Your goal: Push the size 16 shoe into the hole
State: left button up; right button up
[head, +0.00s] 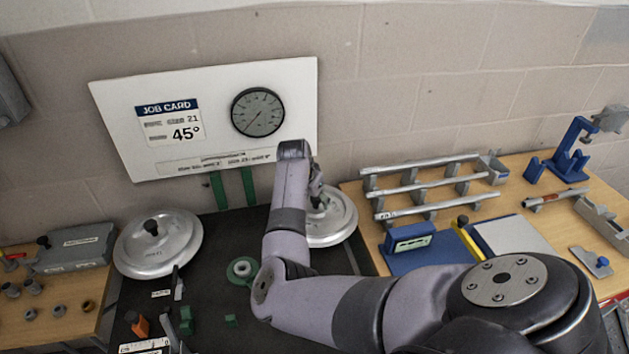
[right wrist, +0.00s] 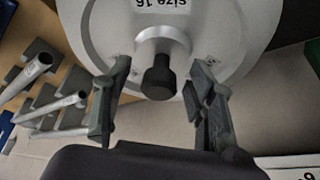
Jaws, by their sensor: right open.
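The size 16 shoe (right wrist: 110,30), a silver disc with a dark central knob (right wrist: 159,80), fills the top of the right wrist view, where its label reads "size 16". In the head view the shoe (head: 338,226) sits at the back right of the dark bench, partly hidden by my right arm. My right gripper (right wrist: 158,74) is open, with one finger on each side of the knob; contact cannot be told. A green ring with a pale centre (head: 242,270) lies on the bench in front; I cannot tell whether it is the hole. My left gripper is not in view.
Another silver disc (head: 140,250) with a knob stands at left. A job card board (head: 215,95) reading 45° is on the wall. A pipe rack (head: 432,187) and blue device (head: 410,240) are at right. Small tools lie at the bench's front left.

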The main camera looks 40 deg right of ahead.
jog(key=shift+f, duration=0.1)
notch_tip(320, 180, up, 5)
jog(key=p, duration=0.5)
dwell(0.3)
jog(key=v, duration=1.2)
jog(key=shift+s, duration=0.1)
